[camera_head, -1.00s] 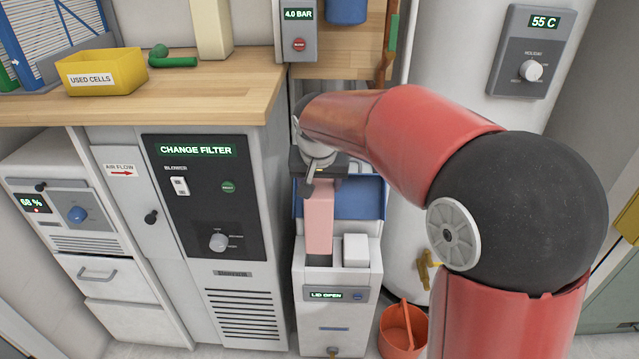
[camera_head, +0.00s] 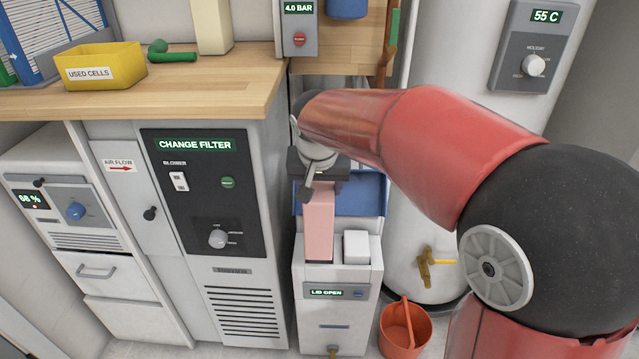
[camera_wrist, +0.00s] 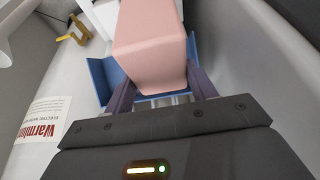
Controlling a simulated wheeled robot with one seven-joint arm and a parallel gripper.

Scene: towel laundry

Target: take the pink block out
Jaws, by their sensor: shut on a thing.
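The pink block (camera_head: 319,225) is long and upright at the left of the open-lidded unit's top, beside a white block (camera_head: 356,247). My gripper (camera_head: 318,182) is shut on its upper end. In the wrist view the pink block (camera_wrist: 150,45) sits between the two dark purple fingers of my gripper (camera_wrist: 160,92), with its far end out of frame. The unit (camera_head: 337,315) reads "LID OPEN", and its blue lid (camera_head: 362,193) stands up behind the block. The block covers most of the slot, so I cannot tell whether its lower end is inside.
A yellow "USED CELLS" bin (camera_head: 100,68) stands on the wooden counter (camera_head: 215,85) at upper left. A filter cabinet (camera_head: 205,190) is left of the unit. A white tank (camera_head: 410,235) with a brass tap (camera_head: 427,265) and an orange bucket (camera_head: 404,335) are right.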

